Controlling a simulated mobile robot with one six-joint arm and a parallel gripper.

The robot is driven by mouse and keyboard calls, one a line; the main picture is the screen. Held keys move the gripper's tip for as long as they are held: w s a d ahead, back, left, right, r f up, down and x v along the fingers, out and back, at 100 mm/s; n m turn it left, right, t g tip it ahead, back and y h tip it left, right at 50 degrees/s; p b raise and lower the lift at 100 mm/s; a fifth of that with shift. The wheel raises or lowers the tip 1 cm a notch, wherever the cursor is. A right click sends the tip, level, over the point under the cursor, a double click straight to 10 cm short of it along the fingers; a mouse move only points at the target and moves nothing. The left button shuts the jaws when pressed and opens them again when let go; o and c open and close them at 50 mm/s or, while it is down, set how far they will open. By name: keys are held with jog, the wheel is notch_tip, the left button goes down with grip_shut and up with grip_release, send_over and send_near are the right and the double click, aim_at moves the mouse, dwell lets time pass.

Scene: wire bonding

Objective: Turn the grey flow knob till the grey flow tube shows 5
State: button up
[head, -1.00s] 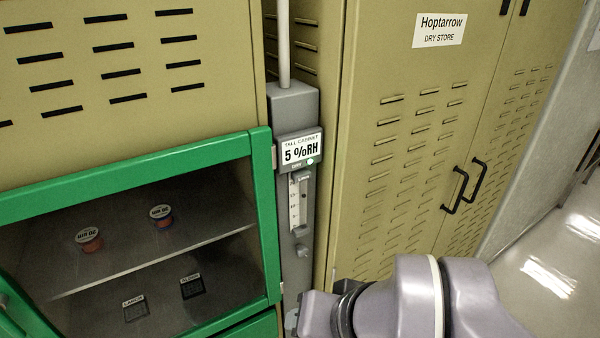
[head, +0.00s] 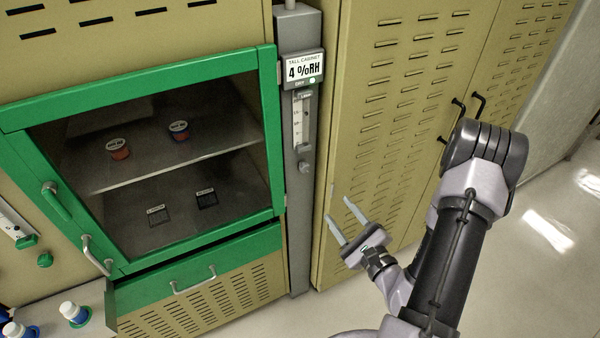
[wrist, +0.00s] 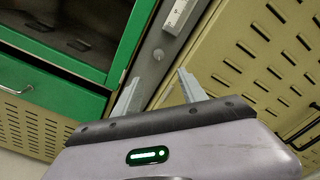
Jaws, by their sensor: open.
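The grey flow tube (head: 299,118) is a narrow pale scale on the grey column between the cabinets. Its marks are too small for me to read a value. The grey flow knob (head: 304,166) is a small round knob below the tube. My gripper (head: 338,208) is open and empty, in front of the tan cabinet, lower and to the right of the knob. In the wrist view the flow knob (wrist: 158,54) shows beyond the gap between my fingers (wrist: 158,76), apart from them. The lower end of the tube (wrist: 178,14) shows above it.
A display (head: 304,69) above the tube reads 4 %RH. The green-framed cabinet (head: 265,130) stands left; its drawer (head: 195,268) sits partly out. A tan louvred cabinet (head: 370,130) stands right. At far left are a green knob (head: 45,260) and white-capped bottles (head: 74,313).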

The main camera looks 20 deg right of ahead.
aim_at(306, 169)
jog(key=w, duration=1.6)
jog(key=shift+w+a, duration=0.2)
jog(key=shift+a, duration=0.2)
grip_shut()
